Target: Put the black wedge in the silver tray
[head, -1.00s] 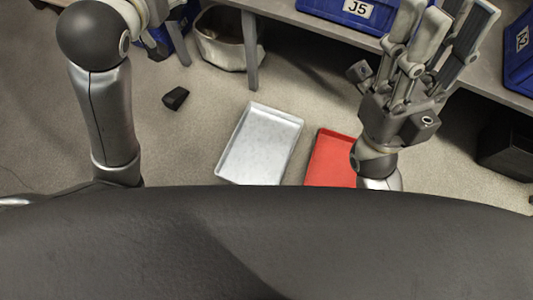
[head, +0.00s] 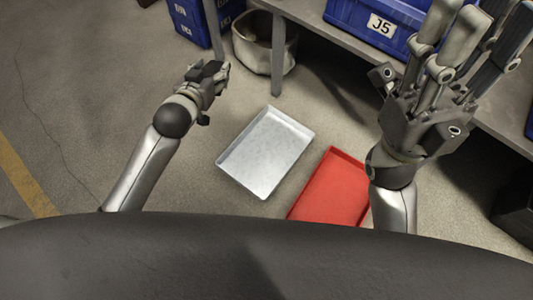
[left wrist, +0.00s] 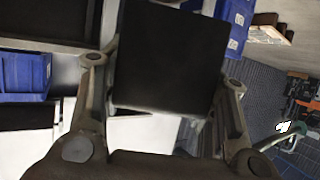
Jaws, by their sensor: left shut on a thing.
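The black wedge (left wrist: 170,58) fills the middle of the left wrist view, between the two fingers of my left gripper (left wrist: 165,105). In the head view my left gripper (head: 213,72) is raised at the upper left, shut on the wedge, which shows there only as a small dark shape. The silver tray (head: 236,146) lies empty on the floor, to the right of and below my left gripper in the picture. My right gripper (head: 478,30) is at the upper right, its fingers spread, with nothing seen between them.
A red tray (head: 335,193) lies right of the silver tray, partly behind my right arm. A workbench (head: 345,42) with blue bins (head: 372,18) runs along the back. A pale waste bin (head: 262,45) stands by its leg. Floor left of the silver tray is clear.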

